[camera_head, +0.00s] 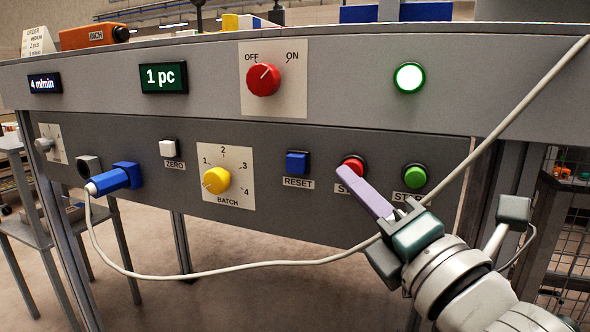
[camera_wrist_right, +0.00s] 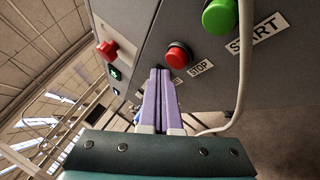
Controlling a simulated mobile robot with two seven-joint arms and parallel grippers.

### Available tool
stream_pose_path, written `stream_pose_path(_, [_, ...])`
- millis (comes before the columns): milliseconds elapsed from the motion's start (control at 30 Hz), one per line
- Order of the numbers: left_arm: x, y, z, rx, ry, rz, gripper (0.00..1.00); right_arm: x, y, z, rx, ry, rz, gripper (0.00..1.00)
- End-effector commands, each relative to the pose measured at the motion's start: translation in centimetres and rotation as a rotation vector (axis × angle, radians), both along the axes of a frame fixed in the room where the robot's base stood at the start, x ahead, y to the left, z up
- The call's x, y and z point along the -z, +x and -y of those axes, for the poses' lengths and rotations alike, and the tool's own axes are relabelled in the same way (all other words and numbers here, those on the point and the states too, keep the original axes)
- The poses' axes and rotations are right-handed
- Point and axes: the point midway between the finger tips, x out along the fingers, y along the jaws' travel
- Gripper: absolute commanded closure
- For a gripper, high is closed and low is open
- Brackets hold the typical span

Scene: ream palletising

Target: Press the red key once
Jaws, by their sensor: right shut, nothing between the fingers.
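The red key (camera_head: 353,162) is a round push button on the lower grey panel; its label is partly covered by my gripper. In the right wrist view the red key (camera_wrist_right: 178,54) has a STOP label beside it. My right gripper (camera_head: 348,174) has its lilac fingers shut and empty, with the tips just in front of and below the key. In the wrist view the fingertips (camera_wrist_right: 160,70) lie just left of the key; I cannot tell whether they touch it. My left gripper is not in view.
A green START button (camera_head: 415,175) is right of the red key, a blue RESET button (camera_head: 297,162) left. Above are a red OFF/ON knob (camera_head: 263,80) and a lit green lamp (camera_head: 409,78). A pale cable (camera_head: 240,269) from a blue plug (camera_head: 115,180) crosses near my gripper.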

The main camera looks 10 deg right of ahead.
Motion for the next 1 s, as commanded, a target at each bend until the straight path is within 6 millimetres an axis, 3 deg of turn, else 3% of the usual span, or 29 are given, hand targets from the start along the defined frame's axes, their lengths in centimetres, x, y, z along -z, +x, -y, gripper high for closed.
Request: stream_pose_path(1000, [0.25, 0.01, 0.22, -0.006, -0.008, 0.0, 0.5, 0.01, 0.72, 0.5, 0.001, 0.0, -0.001, 1.0])
